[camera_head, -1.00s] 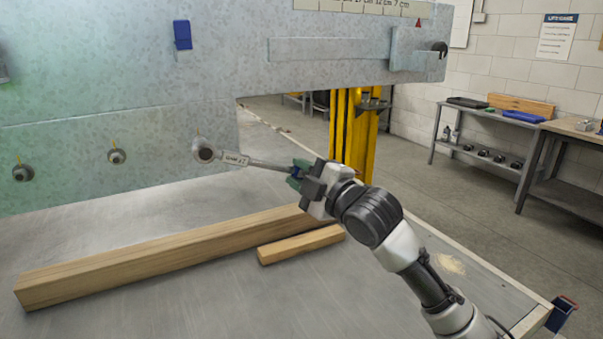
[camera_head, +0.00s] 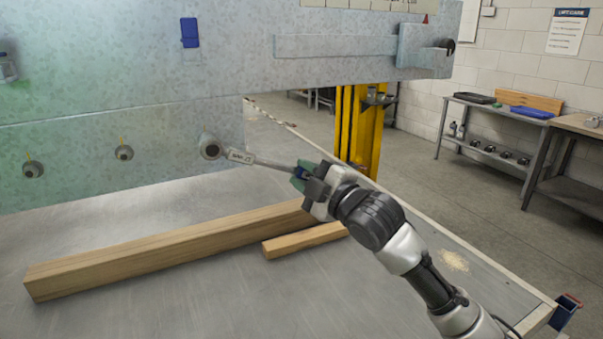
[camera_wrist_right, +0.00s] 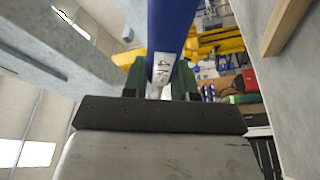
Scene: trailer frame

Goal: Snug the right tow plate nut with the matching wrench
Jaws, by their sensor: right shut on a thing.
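The wrench (camera_head: 262,162) is a slim metal tool with a small label near its head. My right gripper (camera_head: 303,176) is shut on its handle end. Two more nuts, a middle one (camera_head: 124,152) and a left one (camera_head: 33,169), sit along the plate. My left gripper is not in view.
A long wooden beam (camera_head: 160,250) and a short wood block (camera_head: 305,240) lie on the metal table (camera_head: 200,305) below the arm. A yellow post (camera_head: 362,130) stands behind. Shelves (camera_head: 490,130) are far right.

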